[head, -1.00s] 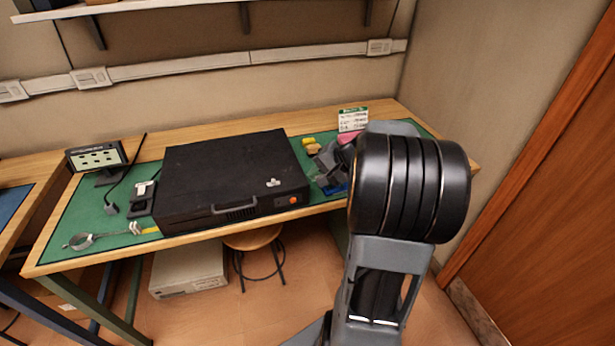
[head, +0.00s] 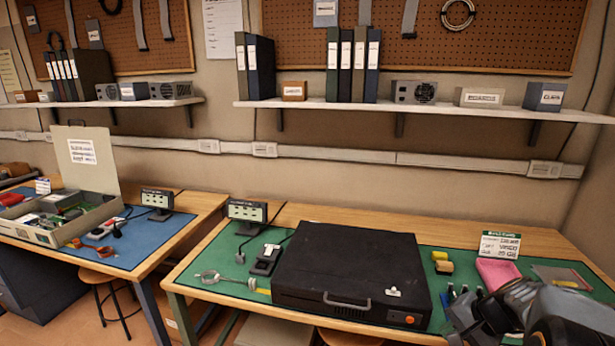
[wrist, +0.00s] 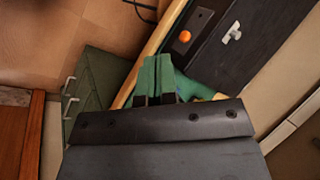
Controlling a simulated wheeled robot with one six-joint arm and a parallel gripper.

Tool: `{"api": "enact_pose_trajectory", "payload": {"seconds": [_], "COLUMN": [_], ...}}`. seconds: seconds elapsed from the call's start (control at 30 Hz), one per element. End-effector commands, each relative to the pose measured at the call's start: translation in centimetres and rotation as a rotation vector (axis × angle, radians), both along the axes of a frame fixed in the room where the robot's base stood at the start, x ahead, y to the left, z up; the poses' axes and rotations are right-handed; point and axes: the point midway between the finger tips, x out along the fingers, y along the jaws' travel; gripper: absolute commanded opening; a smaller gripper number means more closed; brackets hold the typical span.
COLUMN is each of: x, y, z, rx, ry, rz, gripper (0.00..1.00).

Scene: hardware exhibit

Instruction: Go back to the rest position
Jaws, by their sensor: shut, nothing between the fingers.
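My gripper (wrist: 157,62) shows at the middle of the wrist view, its fingers together with nothing between them. In the head view, part of my arm and gripper (head: 482,318) is at the lower right, over the right end of the green-topped bench (head: 205,266). The fingertips are hard to make out there. The black case (head: 350,268) lies closed on that bench, left of my arm. Its orange button and handle face the front; part of it also shows in the wrist view (wrist: 225,75).
A small display (head: 246,212) is left of the case. A second bench with an open box (head: 65,232) is at the left. A shelf (head: 400,105) runs above.

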Motion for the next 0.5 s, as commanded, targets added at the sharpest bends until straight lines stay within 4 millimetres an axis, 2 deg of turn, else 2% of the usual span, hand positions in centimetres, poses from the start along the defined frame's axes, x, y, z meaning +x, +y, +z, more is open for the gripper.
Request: {"api": "enact_pose_trajectory", "payload": {"seconds": [0.03, 0.2, 0.4, 0.5], "x": [-1.1, -5.0, -7.5, -8.0], "y": [1.9, 7.7, 12.5, 14.5], "z": [0.6, 2.3, 5.0, 6.1], "rx": [-0.065, -0.354, -0.604, -0.645], "ry": [0.04, 0.115, 0.035, -0.023], "rz": [0.071, 0.367, 0.664, 0.747], "gripper": [0.0, 0.0, 0.0, 0.0]}}
